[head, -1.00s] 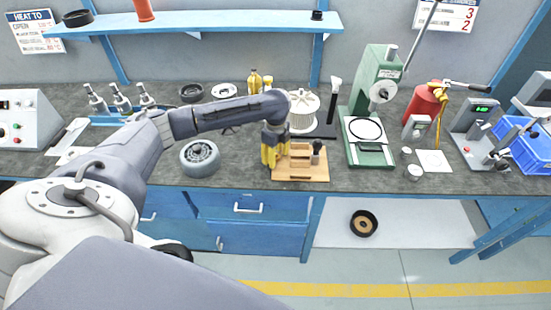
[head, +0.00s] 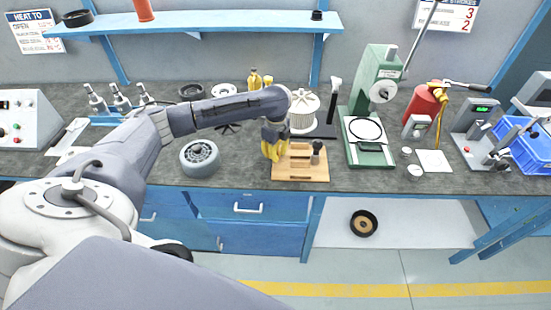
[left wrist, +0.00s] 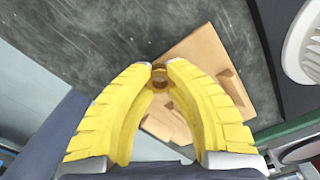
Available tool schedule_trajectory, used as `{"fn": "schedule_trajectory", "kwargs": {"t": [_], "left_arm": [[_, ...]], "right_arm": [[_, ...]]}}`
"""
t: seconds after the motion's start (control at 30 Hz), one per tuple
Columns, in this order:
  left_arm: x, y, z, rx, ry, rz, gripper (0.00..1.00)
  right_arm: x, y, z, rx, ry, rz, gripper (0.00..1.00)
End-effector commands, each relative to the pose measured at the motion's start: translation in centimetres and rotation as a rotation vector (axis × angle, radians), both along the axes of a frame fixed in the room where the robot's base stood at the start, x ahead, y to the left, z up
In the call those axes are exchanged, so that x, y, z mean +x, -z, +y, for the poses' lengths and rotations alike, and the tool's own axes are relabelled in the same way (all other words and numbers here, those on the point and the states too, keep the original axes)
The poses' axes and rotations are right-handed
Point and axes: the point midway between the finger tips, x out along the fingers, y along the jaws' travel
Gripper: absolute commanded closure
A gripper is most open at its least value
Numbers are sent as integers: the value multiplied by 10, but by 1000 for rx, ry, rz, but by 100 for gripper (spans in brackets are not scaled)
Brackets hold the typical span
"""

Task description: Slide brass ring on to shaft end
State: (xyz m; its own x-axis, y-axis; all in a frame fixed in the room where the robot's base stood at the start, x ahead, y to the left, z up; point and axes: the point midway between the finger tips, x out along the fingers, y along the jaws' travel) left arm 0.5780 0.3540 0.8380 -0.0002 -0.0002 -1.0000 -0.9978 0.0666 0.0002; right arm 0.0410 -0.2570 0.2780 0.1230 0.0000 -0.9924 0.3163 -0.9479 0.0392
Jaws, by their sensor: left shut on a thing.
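My left gripper (head: 272,158) is over the left edge of a wooden board (head: 300,176) on the bench. In the left wrist view its yellow fingers (left wrist: 159,68) curve together, with a small gap at the tips. A small brown-gold piece, seemingly the brass ring (left wrist: 159,74), sits between the tips; its outline is partly hidden by the fingers. The board (left wrist: 203,52) lies beneath and beside them. A dark-topped upright post (head: 316,152) stands on the board, to the right of the gripper. I cannot tell which part is the shaft end. My right gripper is not in view.
A grey wheel-like part (head: 200,158) lies left of the board. A white finned part (head: 303,112) stands behind it, and a green press (head: 372,110) stands to the right. The bench front is clear between the wheel and the board.

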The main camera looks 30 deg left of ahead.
Motion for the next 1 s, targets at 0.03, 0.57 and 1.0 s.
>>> {"fn": "schedule_trajectory", "kwargs": {"t": [0.03, 0.57, 1.0], "left_arm": [[0, -3, 0, 0, 0, -1, 100], [0, -29, 0, 0, 1, -1, 100], [0, -33, 0, 0, 1, 0, 100]], "right_arm": [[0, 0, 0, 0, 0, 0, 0], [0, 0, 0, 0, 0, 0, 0], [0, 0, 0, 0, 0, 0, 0]]}}
